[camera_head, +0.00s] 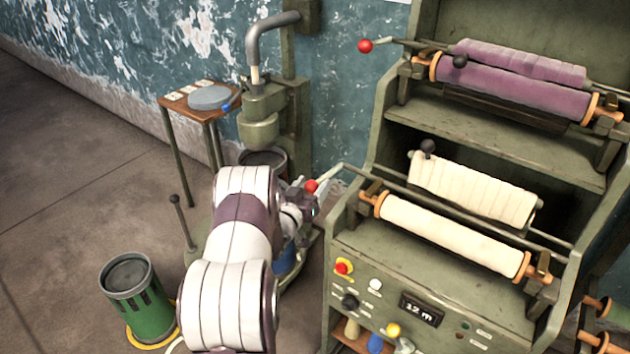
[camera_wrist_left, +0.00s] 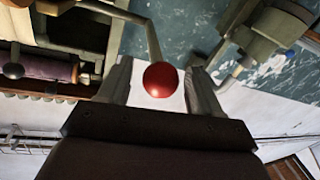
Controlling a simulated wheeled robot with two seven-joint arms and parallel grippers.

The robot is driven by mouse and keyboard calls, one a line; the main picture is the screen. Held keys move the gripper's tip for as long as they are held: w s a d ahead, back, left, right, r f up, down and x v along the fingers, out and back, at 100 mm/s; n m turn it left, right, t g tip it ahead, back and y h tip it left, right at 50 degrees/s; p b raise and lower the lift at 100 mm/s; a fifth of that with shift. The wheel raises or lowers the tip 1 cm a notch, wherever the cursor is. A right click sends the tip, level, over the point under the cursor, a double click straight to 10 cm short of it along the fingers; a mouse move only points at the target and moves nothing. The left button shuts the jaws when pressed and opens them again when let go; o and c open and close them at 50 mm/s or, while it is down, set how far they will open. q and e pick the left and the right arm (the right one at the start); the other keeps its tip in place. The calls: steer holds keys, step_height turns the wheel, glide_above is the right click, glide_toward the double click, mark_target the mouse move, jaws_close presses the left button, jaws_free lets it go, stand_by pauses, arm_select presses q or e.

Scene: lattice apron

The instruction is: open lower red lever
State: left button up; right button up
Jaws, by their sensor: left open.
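The lower red lever ends in a red ball knob (camera_head: 311,186) on a pale rod, at the left side of the green machine's lower roller level. My left gripper (camera_head: 309,200) is at the knob. In the left wrist view the red knob (camera_wrist_left: 161,79) shows between the two open fingers of my left gripper (camera_wrist_left: 160,85), with a gap on each side. Whether a finger touches it I cannot tell. An upper red lever (camera_head: 365,46) sticks out left from the upper roller level. My right gripper is not in view.
The green machine (camera_head: 440,285) carries cream rolls (camera_head: 450,237) and purple rolls (camera_head: 515,87), with buttons and a display in front. A green bin (camera_head: 140,295) stands at lower left. A small table (camera_head: 180,106) and a press (camera_head: 258,118) stand behind my left arm. Floor at left is clear.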

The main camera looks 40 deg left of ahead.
arm_select(q)
steer(key=shift+w+a, duration=0.2)
steer(key=shift+w, duration=0.85)
